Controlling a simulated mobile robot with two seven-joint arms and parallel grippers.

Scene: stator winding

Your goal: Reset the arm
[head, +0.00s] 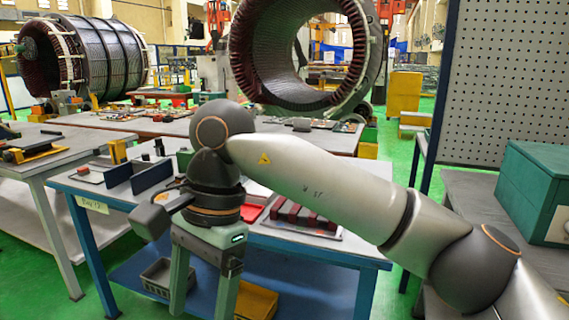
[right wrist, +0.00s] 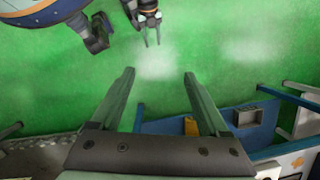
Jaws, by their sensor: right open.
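My right arm (head: 330,185) reaches in from the right in the head view and bends down in front of the workbench. Its gripper (head: 203,296) points downward, open, with nothing between the fingers; the fingertips are cut off or low in the frame. In the right wrist view the same gripper (right wrist: 159,74) shows two spread fingers over green floor. My left gripper (right wrist: 152,42) hangs at the top of the right wrist view, its two thin fingers apart and empty. It is not seen in the head view.
A green box (head: 535,195) and a pegboard (head: 510,85) are at right. Large stators (head: 95,55) stand behind.

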